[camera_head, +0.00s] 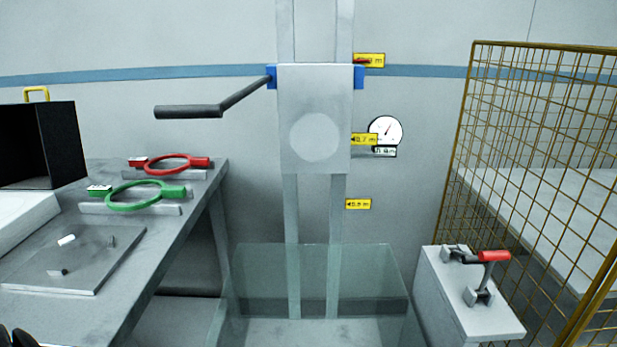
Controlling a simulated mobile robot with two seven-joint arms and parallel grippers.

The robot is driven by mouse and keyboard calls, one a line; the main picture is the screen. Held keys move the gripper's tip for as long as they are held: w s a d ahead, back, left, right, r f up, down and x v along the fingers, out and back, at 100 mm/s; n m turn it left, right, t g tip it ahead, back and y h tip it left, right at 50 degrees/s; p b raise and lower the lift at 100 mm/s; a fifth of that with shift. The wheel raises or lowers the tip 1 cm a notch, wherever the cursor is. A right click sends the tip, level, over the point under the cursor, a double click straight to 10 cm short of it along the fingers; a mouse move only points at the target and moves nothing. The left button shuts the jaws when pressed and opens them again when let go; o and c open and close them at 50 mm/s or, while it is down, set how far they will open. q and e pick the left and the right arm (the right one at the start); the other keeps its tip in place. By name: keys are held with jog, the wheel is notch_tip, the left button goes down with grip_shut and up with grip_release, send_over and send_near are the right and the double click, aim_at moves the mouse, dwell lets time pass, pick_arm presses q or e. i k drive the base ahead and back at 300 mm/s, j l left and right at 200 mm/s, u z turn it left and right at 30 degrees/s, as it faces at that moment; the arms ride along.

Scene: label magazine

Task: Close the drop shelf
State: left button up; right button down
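I cannot tell for sure which part is the drop shelf. A grey carriage plate (314,115) with a pale disc sits on two vertical rails at the wall, with blue blocks at its upper corners. A black-gripped crank handle (190,111) sticks out to its left. Below, a clear glass-like box (310,270) stands around the rail bottoms. A grey block (455,290) at lower right carries a red-handled toggle clamp (494,257). Dark rounded tips (18,338) at the bottom left corner may be my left gripper; their opening is cut off. My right gripper is not in view.
A grey table (190,215) at left bears a red ring tool (172,157), a green ring tool (120,205), a flat plate (85,280) with small parts, and a black open box (65,140). A yellow wire cage (540,150) stands right. A gauge (386,130) hangs on the wall.

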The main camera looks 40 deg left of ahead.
aim_at(315, 102)
jog(key=u, duration=1.55)
